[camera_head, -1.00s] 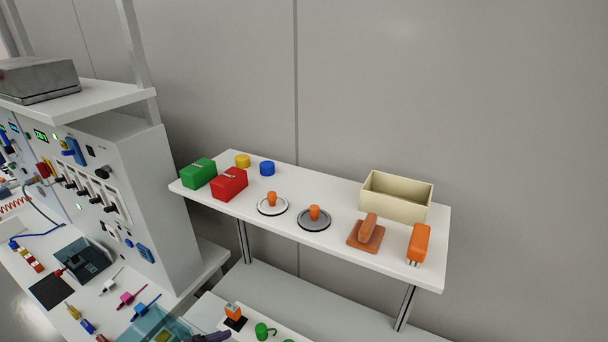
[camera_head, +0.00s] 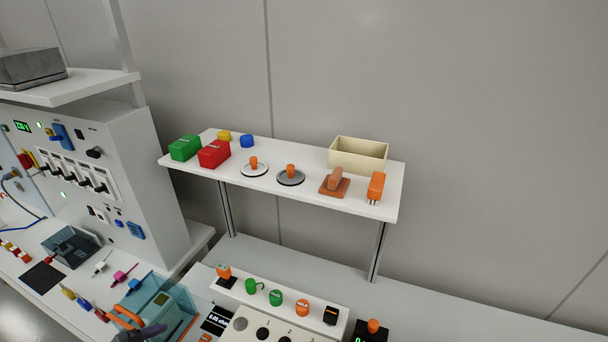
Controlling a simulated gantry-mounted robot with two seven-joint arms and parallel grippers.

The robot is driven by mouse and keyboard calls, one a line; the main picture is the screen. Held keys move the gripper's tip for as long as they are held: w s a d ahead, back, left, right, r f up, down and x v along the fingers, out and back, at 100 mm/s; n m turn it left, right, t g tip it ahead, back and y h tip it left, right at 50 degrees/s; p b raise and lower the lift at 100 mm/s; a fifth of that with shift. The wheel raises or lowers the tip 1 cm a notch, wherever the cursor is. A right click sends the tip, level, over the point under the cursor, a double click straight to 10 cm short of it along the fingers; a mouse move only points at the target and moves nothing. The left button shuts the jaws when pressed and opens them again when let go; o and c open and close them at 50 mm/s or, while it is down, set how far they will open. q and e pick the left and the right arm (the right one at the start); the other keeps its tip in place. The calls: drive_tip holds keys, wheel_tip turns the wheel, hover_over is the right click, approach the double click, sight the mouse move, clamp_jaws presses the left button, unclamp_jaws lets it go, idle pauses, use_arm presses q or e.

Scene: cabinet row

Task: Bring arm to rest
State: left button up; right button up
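The task names no object. Neither of my grippers can be made out clearly. A dark purplish-grey shape (camera_head: 140,333) shows at the bottom edge, in front of a translucent teal box (camera_head: 172,304) and close to an orange loop-shaped part (camera_head: 128,318). I cannot tell whether this shape is part of my arm or a tool, or whether it touches the box.
A white raised shelf (camera_head: 300,187) holds a green box (camera_head: 185,148), a red box (camera_head: 214,153), knobs on discs, orange-brown tools and a cream bin (camera_head: 358,155). A control cabinet (camera_head: 150,190) stands left. A panel with coloured knobs (camera_head: 280,297) lies below.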

use_arm(q)
drive_tip(key=s+d+n+g+y, duration=0.25)
drive_tip(key=s+y, duration=0.25)
drive_tip(key=s, duration=0.8)
drive_tip(key=s+d+n+g+y, duration=0.25)
drive_tip(key=s+y, duration=0.25)
drive_tip(key=s, duration=0.8)
drive_tip(key=d+n+h, duration=0.3)
drive_tip(key=d+n, duration=0.1)
drive_tip(key=d, duration=0.6)
wheel_tip(320, 180, up, 21)
drive_tip(key=p, duration=2.1)
drive_tip(key=shift+s+a, duration=0.15)
drive_tip(key=shift+a, duration=0.05)
use_arm(e)
wheel_tip(320, 180, up, 21)
drive_tip(key=shift+s+f, duration=0.2)
drive_tip(key=shift+s, duration=0.15)
drive_tip(key=shift+a, duration=0.1)
